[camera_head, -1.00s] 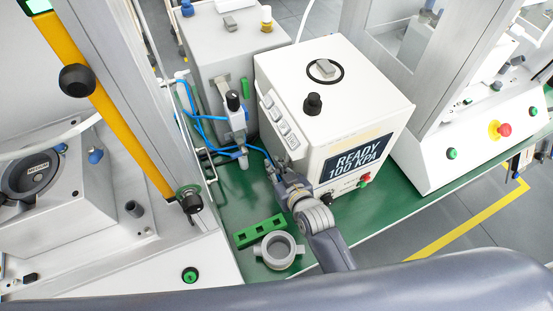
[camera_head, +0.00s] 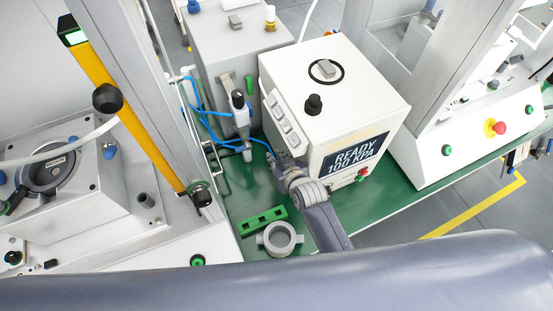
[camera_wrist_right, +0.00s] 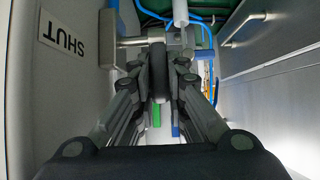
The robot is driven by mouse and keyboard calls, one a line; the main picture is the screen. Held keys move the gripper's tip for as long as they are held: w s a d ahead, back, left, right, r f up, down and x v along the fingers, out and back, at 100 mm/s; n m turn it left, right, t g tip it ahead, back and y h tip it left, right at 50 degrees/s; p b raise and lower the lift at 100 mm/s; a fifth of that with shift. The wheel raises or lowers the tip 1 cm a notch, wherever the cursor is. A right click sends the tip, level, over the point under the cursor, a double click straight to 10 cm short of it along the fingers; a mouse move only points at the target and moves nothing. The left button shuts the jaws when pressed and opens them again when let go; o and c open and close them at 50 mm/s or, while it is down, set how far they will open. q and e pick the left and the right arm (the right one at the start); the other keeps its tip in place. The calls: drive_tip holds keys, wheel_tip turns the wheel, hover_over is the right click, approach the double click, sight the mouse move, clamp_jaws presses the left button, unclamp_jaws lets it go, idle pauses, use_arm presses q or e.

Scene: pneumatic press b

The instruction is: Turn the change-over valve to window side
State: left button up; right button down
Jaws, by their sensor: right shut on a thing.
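My right gripper (camera_head: 280,162) reaches in beside the near left face of the white box with the "READY 100 KPA" display. In the right wrist view the fingers (camera_wrist_right: 160,75) are shut around a narrow dark part (camera_wrist_right: 159,80), which I take to be the handle of the change-over valve. A grey metal body (camera_wrist_right: 172,42) lies just beyond the fingertips. The handle's turned position is hard to make out, as the fingers cover much of it. My left gripper is out of view.
The white box (camera_head: 345,105) stands close beside the right gripper. A regulator (camera_head: 240,110) with blue tubes is to its left. A green slotted block (camera_head: 263,221) and a grey ring (camera_head: 280,238) lie on the green bench (camera_head: 400,190). A metal column stands further left.

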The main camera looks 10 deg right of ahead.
drive_tip(key=c, duration=1.6)
unclamp_jaws()
drive_tip(key=v, duration=1.2)
